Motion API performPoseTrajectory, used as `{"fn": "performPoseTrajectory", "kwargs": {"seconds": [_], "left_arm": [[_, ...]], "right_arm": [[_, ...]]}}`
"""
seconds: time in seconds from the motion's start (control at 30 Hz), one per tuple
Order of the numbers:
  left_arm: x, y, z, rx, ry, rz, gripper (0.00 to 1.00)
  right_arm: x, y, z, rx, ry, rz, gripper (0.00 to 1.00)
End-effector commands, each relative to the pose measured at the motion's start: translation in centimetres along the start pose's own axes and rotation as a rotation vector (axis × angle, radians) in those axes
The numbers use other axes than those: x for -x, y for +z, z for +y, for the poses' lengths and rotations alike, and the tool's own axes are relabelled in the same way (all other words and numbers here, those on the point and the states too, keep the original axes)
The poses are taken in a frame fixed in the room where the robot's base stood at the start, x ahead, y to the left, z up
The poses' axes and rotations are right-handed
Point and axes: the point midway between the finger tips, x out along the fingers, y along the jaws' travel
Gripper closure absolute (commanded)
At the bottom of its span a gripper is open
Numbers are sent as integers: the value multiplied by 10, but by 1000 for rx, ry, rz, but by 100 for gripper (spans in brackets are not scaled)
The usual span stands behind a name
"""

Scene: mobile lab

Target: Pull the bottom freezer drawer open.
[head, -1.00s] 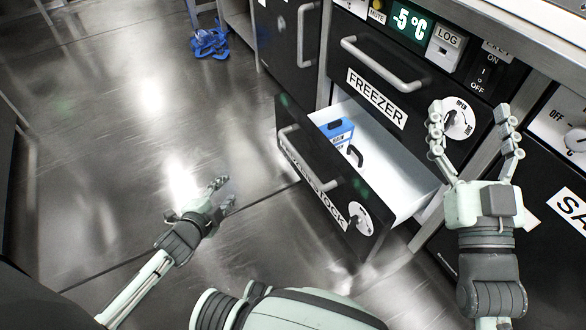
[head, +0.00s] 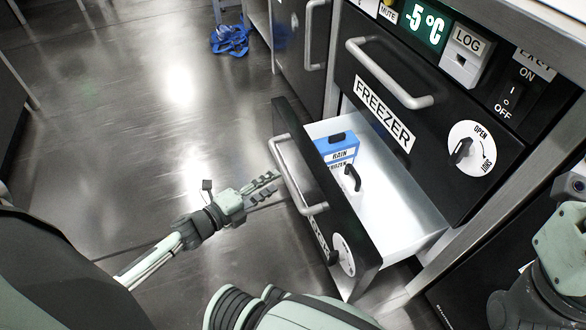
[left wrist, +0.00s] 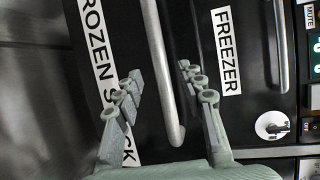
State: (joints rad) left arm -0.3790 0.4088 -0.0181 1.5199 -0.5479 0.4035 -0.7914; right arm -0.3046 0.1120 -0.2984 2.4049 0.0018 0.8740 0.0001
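The bottom freezer drawer (head: 355,245) stands pulled out, with its white inside showing. Its black front carries a silver bar handle (head: 290,175), a dial and a partly hidden label. My left gripper (head: 268,184) is at the outer side of the drawer front, close to the handle. In the left wrist view the fingers are spread apart, with the handle (left wrist: 163,75) showing between them; I cannot tell whether they touch it. My right gripper's palm (head: 562,245) is at the right edge of the head view, and its fingers are not clearly seen.
A blue labelled box (head: 337,150) with a black handle sits in the drawer, beside another small handled item. The closed upper freezer drawer (head: 410,125) has its own handle and dial. Blue tangled material (head: 230,40) lies on the floor. The floor left of the drawer is clear.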

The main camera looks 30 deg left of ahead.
Motion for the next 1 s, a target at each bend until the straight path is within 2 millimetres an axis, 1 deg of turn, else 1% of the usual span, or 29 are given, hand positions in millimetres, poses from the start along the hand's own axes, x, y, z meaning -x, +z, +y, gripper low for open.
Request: {"fn": "performPoseTrajectory", "kwargs": {"seconds": [0.03,0.2,0.3,0.4,0.53,0.77,1.0], "left_arm": [[-9,0,0,-1,-3,0,61],[-38,0,1,-1,-3,0,61],[-51,0,1,-1,-2,0,61],[-61,0,0,0,-1,0,61],[-66,0,0,0,-1,0,61],[-66,0,0,1,-1,0,61],[-66,0,0,1,-1,-1,90]], "right_arm": [[2,1,0,1,-5,4,26],[1,2,-1,3,-21,15,26],[1,3,-1,4,-29,18,26],[-1,4,-2,5,-34,23,26],[-1,4,-2,5,-37,24,26],[-2,4,-2,6,-37,24,26],[-2,4,-2,6,-37,24,26]]}}
